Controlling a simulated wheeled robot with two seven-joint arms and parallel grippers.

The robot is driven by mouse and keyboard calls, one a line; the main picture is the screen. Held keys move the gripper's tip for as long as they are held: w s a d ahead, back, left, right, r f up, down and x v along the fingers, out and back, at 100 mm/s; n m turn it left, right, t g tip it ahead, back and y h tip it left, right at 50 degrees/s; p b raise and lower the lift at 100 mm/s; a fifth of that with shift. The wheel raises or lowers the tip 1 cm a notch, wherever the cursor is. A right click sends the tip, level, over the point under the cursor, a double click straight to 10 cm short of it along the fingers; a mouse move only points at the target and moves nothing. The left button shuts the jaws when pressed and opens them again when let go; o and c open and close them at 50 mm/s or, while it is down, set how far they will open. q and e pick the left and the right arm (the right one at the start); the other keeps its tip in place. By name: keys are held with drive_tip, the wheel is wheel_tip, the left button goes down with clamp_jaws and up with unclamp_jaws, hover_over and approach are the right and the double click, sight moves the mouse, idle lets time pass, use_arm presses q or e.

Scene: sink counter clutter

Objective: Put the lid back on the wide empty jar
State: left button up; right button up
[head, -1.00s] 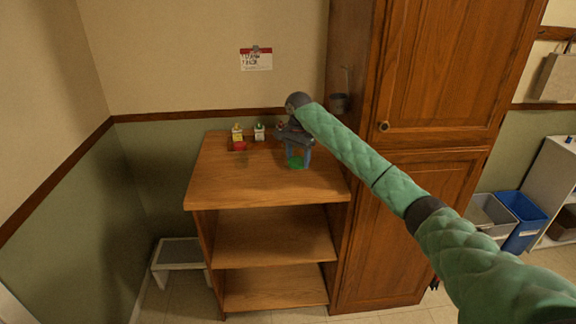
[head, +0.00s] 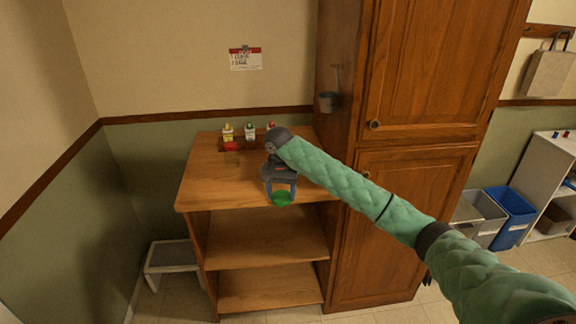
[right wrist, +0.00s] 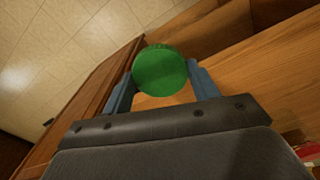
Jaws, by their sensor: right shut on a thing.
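My right gripper (head: 282,190) is shut on a round green lid (head: 282,199), near the front edge of the wooden counter top. In the right wrist view the lid (right wrist: 160,70) sits between the two blue-grey fingers. A small see-through thing, perhaps a jar (head: 232,159), stands on the counter left of and behind the gripper, with something red right above it in the picture. I cannot tell whether it is the wide empty jar. My left gripper is not in view.
Several small bottles (head: 250,131) with coloured tops stand in a row at the back of the counter (head: 205,186). A tall wooden cabinet (head: 420,80) closes off the right side. The counter's front left is clear. Open shelves (head: 265,240) lie below.

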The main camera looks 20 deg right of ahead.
drive_tip(key=s+a+f+n, duration=0.2)
drive_tip(key=s+a+n, duration=0.1)
drive_tip(key=s, duration=0.6)
drive_tip(key=s+a+f+n, duration=0.3)
drive_tip(key=s+a, duration=0.3)
drive_tip(key=s, duration=0.3)
drive_tip(key=shift+s+a+f+n, duration=0.15)
drive_tip(key=shift+s+f+n, duration=0.15)
drive_tip(key=shift+n, duration=0.2)
